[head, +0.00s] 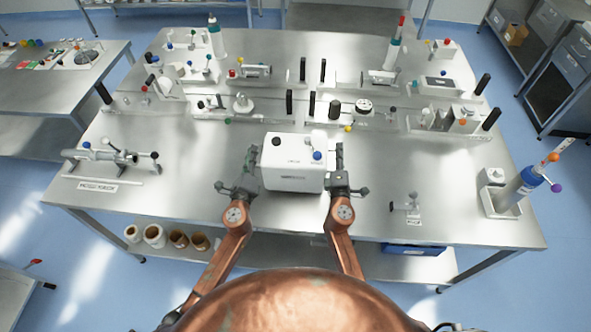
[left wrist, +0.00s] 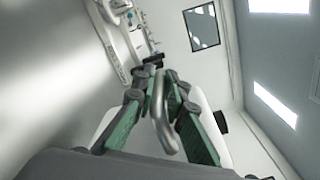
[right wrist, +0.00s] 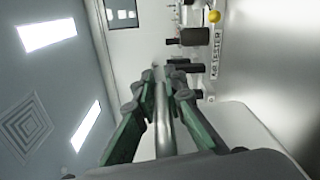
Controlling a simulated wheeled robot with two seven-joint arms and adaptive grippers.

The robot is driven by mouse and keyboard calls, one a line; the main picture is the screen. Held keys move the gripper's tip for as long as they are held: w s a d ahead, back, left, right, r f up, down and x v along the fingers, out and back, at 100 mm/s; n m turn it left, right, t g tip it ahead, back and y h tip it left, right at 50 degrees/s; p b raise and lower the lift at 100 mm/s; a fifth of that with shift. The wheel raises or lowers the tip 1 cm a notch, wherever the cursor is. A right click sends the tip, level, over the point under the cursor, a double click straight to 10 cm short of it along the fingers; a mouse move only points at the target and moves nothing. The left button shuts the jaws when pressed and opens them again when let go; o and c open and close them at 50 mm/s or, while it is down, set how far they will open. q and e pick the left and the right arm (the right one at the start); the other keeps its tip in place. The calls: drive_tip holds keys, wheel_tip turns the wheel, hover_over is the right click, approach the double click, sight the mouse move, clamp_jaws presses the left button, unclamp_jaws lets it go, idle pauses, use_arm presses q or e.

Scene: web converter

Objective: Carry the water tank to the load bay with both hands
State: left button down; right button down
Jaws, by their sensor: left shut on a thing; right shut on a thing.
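The tank looks level. I cannot tell whether its base touches the table. No load bay can be made out for certain.
A rail fixture with black posts (head: 334,110) stands just behind the tank. A grey valve assembly (head: 105,156) lies at the left. A small fixture (head: 408,205) and a blue-topped cylinder (head: 525,182) stand at the right. The table (head: 180,205) is bare to the tank's left.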

use_arm(q)
drive_tip(key=shift+r, duration=0.45)
use_arm(e)
drive_tip(key=shift+d+r, duration=0.1)
drive_tip(key=shift+r, duration=0.15)
